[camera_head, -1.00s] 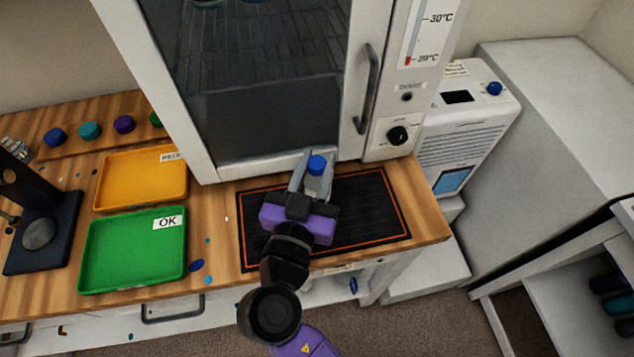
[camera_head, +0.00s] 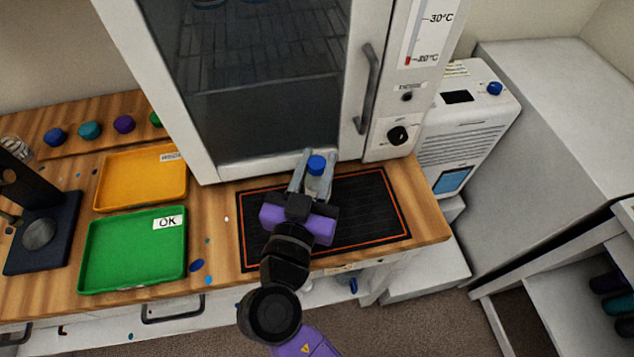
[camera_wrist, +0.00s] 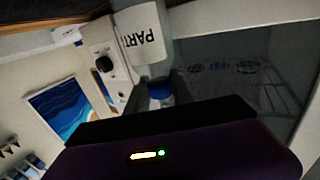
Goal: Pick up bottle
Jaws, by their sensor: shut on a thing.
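The bottle (camera_head: 315,179) is small, pale and clear, with a blue cap (camera_head: 317,164). It is over the black mat in front of the glass-doored cabinet. My gripper (camera_head: 313,177) is shut on it, one finger on each side. In the wrist view the bottle (camera_wrist: 145,38) has a white label reading "PART", partly cut off, and its blue cap (camera_wrist: 160,89) is between the dark fingers. I cannot tell whether the bottle's base touches the mat, as my gripper hides it.
The black mat (camera_head: 375,215) has an orange border. The cabinet door (camera_head: 265,110) stands close behind the bottle. A green "OK" tray (camera_head: 130,250) and an orange tray (camera_head: 140,180) lie to the left. A white machine (camera_head: 465,125) stands to the right.

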